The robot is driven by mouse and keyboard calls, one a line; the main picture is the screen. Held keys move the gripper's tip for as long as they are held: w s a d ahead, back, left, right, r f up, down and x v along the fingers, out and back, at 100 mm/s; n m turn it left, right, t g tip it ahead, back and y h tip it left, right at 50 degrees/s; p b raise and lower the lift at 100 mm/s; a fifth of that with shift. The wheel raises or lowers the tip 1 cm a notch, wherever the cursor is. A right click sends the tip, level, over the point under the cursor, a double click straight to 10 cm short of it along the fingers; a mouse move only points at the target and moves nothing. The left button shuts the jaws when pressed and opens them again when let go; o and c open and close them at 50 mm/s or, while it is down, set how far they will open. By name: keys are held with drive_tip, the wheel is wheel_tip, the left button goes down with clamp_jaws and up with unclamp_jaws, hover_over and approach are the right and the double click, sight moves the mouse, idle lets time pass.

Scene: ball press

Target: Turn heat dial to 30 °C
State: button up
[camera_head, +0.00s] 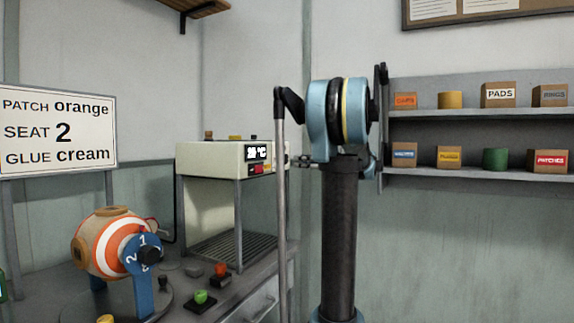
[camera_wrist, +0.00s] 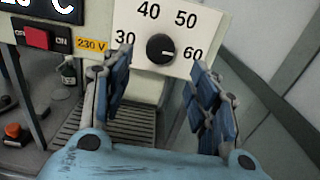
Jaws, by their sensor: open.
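The heat dial (camera_wrist: 160,48) is a round black knob on a white plate marked 30, 40, 50 and 60 in the wrist view. Its pale pointer line faces right, towards the 60. My gripper (camera_wrist: 163,62) is open, its blue-padded fingers to the left and right of the dial with gaps on both sides. The cream press (camera_head: 211,160) stands on the bench in the head view. Its display (camera_head: 257,153) shows a °C reading too small to read surely. The display is cut off at the wrist view's top left. The dial is not clear in the head view.
A red switch (camera_wrist: 37,35) between OFF and ON and a yellow 230 V label (camera_wrist: 91,45) are left of the dial. A slatted grate (camera_wrist: 115,122) lies below. The striped ball (camera_head: 108,245) sits in a blue holder at the left. Shelves (camera_head: 480,118) hold boxes.

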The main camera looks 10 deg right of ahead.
sight(287, 160)
drive_tip(key=shift+x, duration=3.7)
drive_tip(key=c, duration=1.1)
